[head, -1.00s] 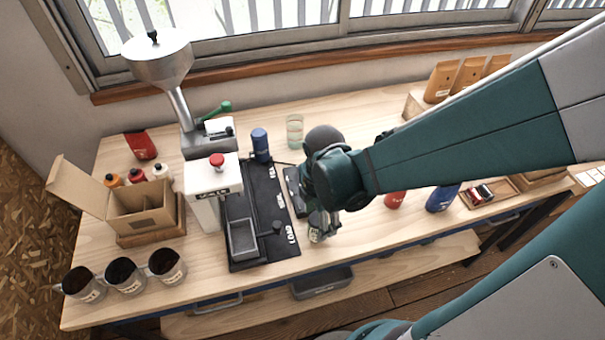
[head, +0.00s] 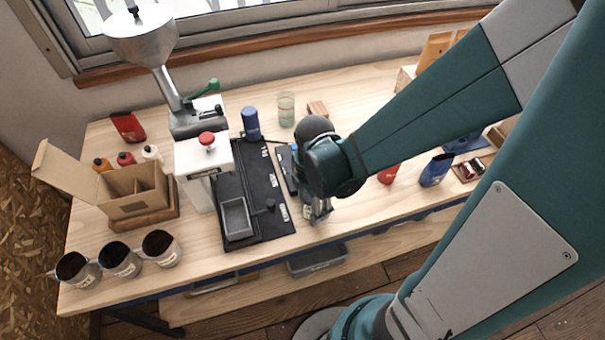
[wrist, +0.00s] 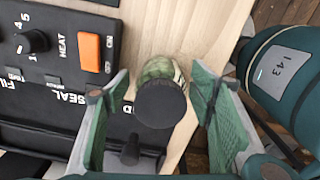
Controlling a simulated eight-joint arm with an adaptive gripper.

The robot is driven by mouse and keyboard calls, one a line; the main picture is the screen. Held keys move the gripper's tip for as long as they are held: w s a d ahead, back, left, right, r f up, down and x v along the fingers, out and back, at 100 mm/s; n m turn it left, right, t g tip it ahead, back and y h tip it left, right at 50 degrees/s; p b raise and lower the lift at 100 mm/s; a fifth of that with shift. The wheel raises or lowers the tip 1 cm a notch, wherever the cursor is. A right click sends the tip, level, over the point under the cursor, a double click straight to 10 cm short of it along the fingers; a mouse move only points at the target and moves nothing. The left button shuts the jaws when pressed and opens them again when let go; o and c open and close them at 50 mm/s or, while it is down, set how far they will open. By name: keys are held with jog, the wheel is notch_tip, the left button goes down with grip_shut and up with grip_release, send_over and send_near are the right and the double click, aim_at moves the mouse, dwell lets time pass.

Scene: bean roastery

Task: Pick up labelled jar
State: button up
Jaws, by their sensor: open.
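The labelled jar (wrist: 160,103) stands on the bench in the wrist view, seen from above, with a dark round lid and a pale greenish glass body. In the head view only a small part of the jar (head: 307,212) shows below my gripper (head: 318,212), near the bench's front edge. My gripper (wrist: 162,112) is open, with one green-lined finger on each side of the jar. A gap shows between the jar and each finger. The jar's label is mostly hidden from the wrist view.
A blue canister (head: 251,124) and a glass (head: 286,109) stand behind. Several cups (head: 161,248) stand front left.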

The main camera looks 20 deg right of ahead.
jog(key=shift+f, duration=0.5)
jog(key=c, duration=1.1)
